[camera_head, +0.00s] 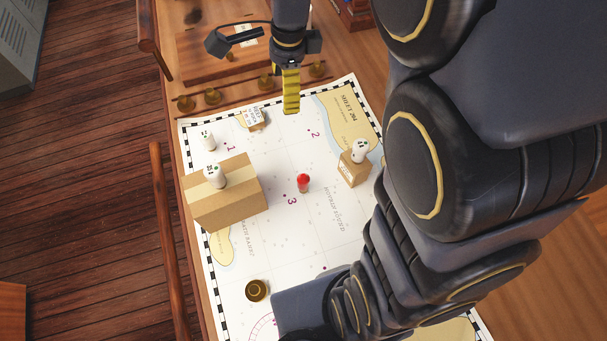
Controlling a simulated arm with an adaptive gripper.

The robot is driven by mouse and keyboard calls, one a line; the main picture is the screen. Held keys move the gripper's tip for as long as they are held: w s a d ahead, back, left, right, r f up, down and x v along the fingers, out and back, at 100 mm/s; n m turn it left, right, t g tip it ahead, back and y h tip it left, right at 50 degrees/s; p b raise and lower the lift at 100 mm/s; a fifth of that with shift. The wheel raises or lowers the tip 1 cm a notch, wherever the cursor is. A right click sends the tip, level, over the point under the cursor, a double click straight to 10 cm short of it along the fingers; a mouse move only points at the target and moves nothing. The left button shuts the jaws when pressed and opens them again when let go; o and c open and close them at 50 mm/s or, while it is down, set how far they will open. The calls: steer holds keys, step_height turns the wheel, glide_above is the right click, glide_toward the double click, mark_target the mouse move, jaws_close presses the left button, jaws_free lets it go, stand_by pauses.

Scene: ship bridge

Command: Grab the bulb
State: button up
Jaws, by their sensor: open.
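A small upright piece with a rounded red top (303,183) stands on the chart near its middle, by the printed 3. It has a bulb-like shape, but I cannot tell for sure that it is the bulb. Small white rounded pieces with dark or green marks also show: one on the chart at left (208,140), one on the large box (215,175) and one on the small box (360,151). My gripper (291,108), with yellow banded fingers, points down over the chart's far edge. It is open and holds nothing visible. It is apart from all these pieces.
The large cardboard box (236,200) stands at left and the small box (353,173) at right. A small labelled block (256,121) lies near the far edge, a brass round piece (257,290) near the front. Brass knobs (213,97) line the far side. The chart's middle (275,150) is mostly clear.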

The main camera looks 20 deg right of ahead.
steer(key=h, duration=0.1)
glide_above(302, 185)
step_height(302, 185, down, 2)
steer(key=f, duration=1.4)
steer(key=shift+w+d+f, duration=0.2)
steer(key=shift+w+f, duration=0.25)
steer(key=shift+f, duration=1.85)
steer(key=shift+w+f, duration=0.15)
steer(key=shift+f, duration=1.9)
steer(key=c, duration=1)
